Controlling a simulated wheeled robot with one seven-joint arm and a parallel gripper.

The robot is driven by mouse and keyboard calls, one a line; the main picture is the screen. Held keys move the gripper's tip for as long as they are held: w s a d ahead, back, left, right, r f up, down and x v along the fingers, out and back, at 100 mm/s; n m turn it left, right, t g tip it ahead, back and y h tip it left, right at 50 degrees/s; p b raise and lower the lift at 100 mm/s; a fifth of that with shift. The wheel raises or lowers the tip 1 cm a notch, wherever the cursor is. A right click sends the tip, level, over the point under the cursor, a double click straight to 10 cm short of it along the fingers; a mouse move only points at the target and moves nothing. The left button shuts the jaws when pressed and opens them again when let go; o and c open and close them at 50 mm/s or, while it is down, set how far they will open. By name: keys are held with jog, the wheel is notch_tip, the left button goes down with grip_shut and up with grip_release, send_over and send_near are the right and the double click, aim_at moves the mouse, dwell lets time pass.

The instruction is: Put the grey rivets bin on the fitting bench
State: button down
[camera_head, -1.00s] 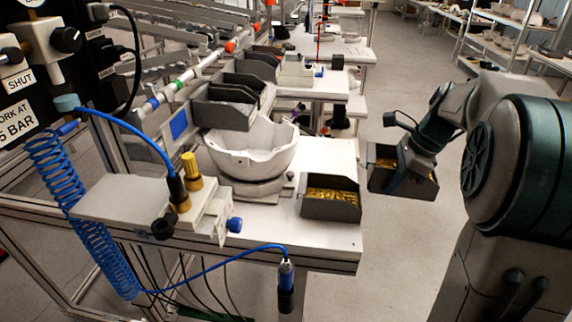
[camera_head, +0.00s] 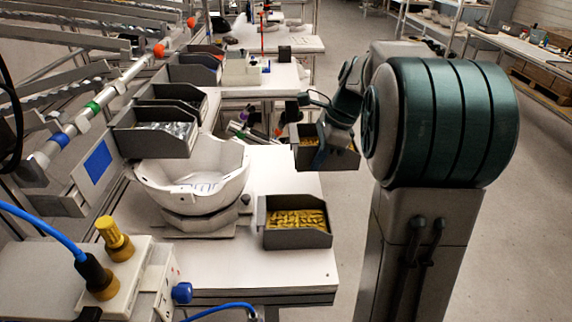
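A grey bin (camera_head: 343,160) with yellow-gold pieces in it hangs from my gripper (camera_head: 322,150), out over the floor just past the right edge of the fitting bench. My gripper's fingers are mostly hidden by the bin and the arm, but the bin stays with it in the air. The white-topped fitting bench (camera_head: 215,265) stands in front. A second grey bin (camera_head: 291,239) with yellow-gold pieces sits on its right part.
More grey bins (camera_head: 152,143) hang along the rail at the bench's left. A valve box with a yellow knob (camera_head: 114,237) and blue hoses fill the near left. The bench top behind the sitting bin is clear. Bare floor lies to the right.

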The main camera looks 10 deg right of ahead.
jog(key=w+a+f, duration=0.2)
jog(key=w, duration=0.1)
jog(key=w+a+f+p, duration=0.1)
jog(key=w+a+f, duration=0.1)
jog(key=w, duration=0.1)
jog(key=w+a+f+p, duration=0.1)
jog(key=w+a+f, duration=0.1)
jog(key=w, duration=0.1)
jog(key=shift+w+a+f, duration=0.15)
jog(key=shift+w+f, duration=0.05)
jog(key=shift+f, duration=0.1)
jog(key=shift+f+p, duration=0.3)
jog(key=shift+f, duration=1.75)
jog(key=shift+f, duration=0.1)
jog(key=shift+f, duration=0.1)
jog(key=c, duration=1.6)
grip_release()
jog(key=shift+c, duration=0.2)
